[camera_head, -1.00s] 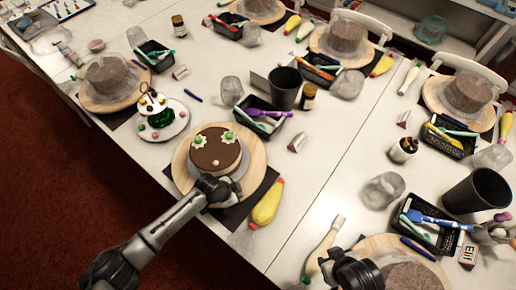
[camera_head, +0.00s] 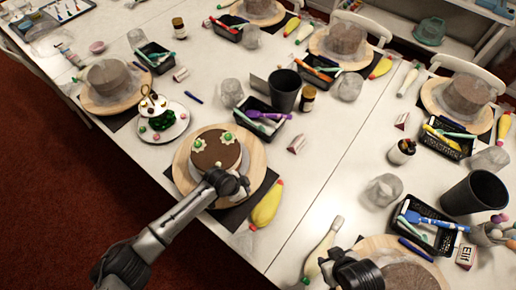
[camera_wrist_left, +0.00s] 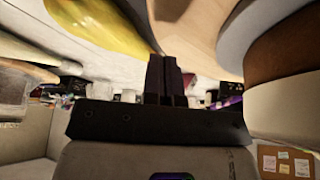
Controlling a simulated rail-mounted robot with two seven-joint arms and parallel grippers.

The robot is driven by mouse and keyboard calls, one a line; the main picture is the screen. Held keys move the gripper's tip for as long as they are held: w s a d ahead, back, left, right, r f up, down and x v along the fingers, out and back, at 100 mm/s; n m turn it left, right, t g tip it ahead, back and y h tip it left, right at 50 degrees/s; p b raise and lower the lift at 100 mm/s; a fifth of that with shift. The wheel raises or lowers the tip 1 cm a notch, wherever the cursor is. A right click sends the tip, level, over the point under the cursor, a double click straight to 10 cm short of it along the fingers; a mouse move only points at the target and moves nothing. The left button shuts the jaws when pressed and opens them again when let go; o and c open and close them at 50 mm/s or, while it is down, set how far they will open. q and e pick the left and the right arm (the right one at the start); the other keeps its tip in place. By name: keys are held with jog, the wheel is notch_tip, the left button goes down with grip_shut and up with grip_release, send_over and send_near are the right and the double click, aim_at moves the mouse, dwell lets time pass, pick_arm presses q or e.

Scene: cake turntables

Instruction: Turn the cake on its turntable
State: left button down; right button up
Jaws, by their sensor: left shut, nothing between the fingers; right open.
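The cake (camera_head: 208,153) has a brown top with green and white decorations. It sits on a round wooden turntable (camera_head: 181,172) near the table's left-front edge. My left gripper (camera_head: 236,184) is shut and empty at the near side of the cake, over the turntable's near rim. In the left wrist view the shut fingers (camera_wrist_left: 165,78) point toward the pale wooden turntable (camera_wrist_left: 190,22), with the cake (camera_wrist_left: 285,60) close on the right. I cannot tell whether the fingers touch. My right gripper (camera_head: 345,262) is open at the bottom, beside another cake (camera_head: 408,277).
A yellow piping bag (camera_head: 266,205) lies right of the turntable; it also shows in the left wrist view (camera_wrist_left: 105,25). A tiered stand (camera_head: 160,122) stands left of the cake. A black tray (camera_head: 262,122) and dark cup (camera_head: 285,90) stand behind.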

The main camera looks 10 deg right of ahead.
pick_arm(q)
notch_tip(320, 180, up, 6)
jog(key=p, duration=0.5)
dwell(0.6)
